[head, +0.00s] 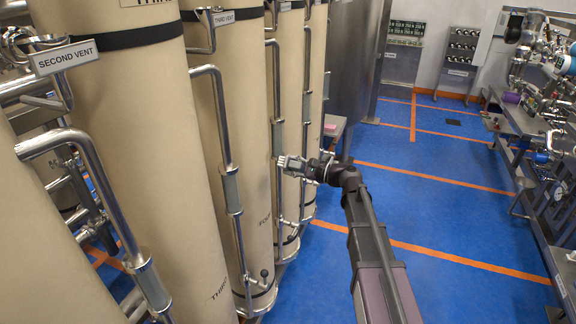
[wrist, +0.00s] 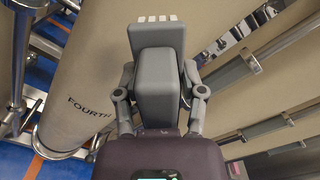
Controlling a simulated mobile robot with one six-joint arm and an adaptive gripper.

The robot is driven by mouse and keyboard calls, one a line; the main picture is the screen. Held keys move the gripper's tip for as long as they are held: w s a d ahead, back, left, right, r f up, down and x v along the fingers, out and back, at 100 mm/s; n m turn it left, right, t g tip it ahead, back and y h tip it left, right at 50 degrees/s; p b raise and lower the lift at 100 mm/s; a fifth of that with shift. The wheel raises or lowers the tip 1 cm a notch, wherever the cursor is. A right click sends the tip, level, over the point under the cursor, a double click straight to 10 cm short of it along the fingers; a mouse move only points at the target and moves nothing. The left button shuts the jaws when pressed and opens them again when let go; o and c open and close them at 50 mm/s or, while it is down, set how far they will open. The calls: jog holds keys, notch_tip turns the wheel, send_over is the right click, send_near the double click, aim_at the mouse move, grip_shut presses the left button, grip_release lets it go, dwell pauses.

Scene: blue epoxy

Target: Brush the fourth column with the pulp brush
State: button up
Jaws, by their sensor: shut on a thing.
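The fourth column (head: 228,120) is a tall beige cylinder behind the third column (head: 135,150). Its FOURTH lettering shows clearly on the beige surface in the wrist view (wrist: 75,65). My gripper (head: 313,170) is to the right of the fourth column; in the wrist view (wrist: 160,95) its two fingers are shut on the pulp brush. The brush (wrist: 158,75) has a grey block body and pale bristles at its far end, and looks small in the head view (head: 290,163). I cannot tell whether the bristles touch a column. The brush hides part of the column behind it.
Steel pipes (head: 230,185) with valves run upright between the columns, close to the brush. More beige columns (head: 291,110) and a steel tank (head: 352,65) stand farther back. A bench with equipment (head: 540,190) lines the right. The blue floor (head: 450,210) between is open.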

aim_at(264, 160)
jog(key=shift+v, duration=1.5)
jog(key=shift+a, duration=0.2)
jog(key=shift+x, duration=3.25)
jog(key=shift+x, duration=1.15)
jog(key=w, duration=0.1)
jog(key=w+d, duration=0.1)
jog(key=w, duration=0.1)
jog(key=shift+w+d, duration=0.3)
jog(key=shift+w, duration=0.05)
jog(key=shift+a, duration=0.15)
